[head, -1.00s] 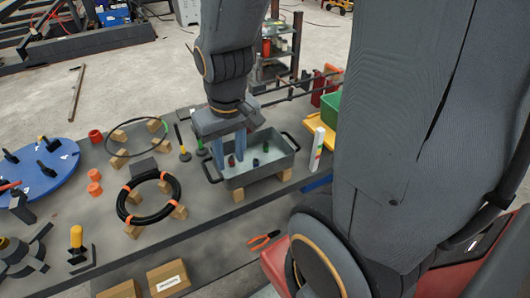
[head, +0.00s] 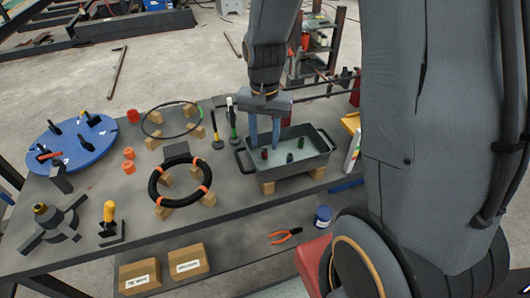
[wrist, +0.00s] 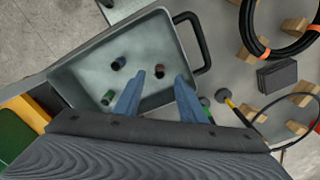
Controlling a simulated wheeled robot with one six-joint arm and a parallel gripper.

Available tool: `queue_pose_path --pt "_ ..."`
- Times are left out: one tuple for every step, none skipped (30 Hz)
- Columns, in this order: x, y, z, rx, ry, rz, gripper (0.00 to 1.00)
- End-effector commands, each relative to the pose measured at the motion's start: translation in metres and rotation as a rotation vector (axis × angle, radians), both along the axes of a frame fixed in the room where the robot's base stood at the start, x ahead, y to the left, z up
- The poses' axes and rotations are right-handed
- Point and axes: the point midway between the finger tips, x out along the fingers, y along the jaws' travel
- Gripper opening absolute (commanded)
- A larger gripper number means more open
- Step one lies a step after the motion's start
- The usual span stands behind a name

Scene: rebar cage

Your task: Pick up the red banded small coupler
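The red-banded small coupler (wrist: 160,71) is a small dark cylinder with a reddish band, standing in a grey tray (wrist: 75,72). It also shows in the head view (head: 264,153). My gripper (wrist: 160,77) has its two blue fingers apart, with the red-banded coupler between their tips in the wrist view. In the head view my gripper (head: 265,147) points down over the tray's left part. Nothing is held. I cannot tell how far the tips are above the coupler. A blue-banded coupler (wrist: 118,63) and a green-banded coupler (wrist: 108,97) stand elsewhere in the tray.
The tray's walls and dark handle (wrist: 202,42) surround the couplers. Upright tools (head: 216,130) stand just left of the tray. A black coil (head: 158,190) rests on wooden blocks further left. Orange-handled pliers (head: 285,236) lie in front.

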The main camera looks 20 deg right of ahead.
Motion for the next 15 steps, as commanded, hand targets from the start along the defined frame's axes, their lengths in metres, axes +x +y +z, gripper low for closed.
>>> queue_pose_path --pt "-0.003 0.000 -0.006 0.000 0.006 0.000 0.37" --pt "-0.003 0.000 -0.010 0.000 0.005 0.001 0.37" --pt "-0.003 0.000 -0.015 0.000 0.006 0.001 0.37" --pt "-0.004 0.000 -0.018 0.000 0.005 0.001 0.37" --pt "-0.004 0.000 -0.022 0.000 0.006 0.001 0.37" --pt "-0.003 0.000 -0.027 0.001 0.004 0.001 0.37" --pt "-0.003 0.000 -0.030 0.000 0.004 0.001 0.37" --pt "-0.003 0.000 -0.033 0.001 0.004 0.001 0.37" --pt "-0.003 0.000 -0.036 0.000 0.004 0.001 0.37" --pt "-0.003 0.000 -0.037 0.000 0.002 0.001 0.37" --pt "-0.003 0.000 -0.038 0.000 0.001 0.001 0.37" --pt "-0.003 0.000 -0.040 0.000 0.001 0.001 0.37" --pt "-0.002 0.000 -0.040 0.000 0.001 0.001 0.37" --pt "-0.002 0.000 -0.041 0.000 0.001 0.001 0.37" --pt "-0.002 0.000 -0.041 0.001 0.001 0.002 0.37"
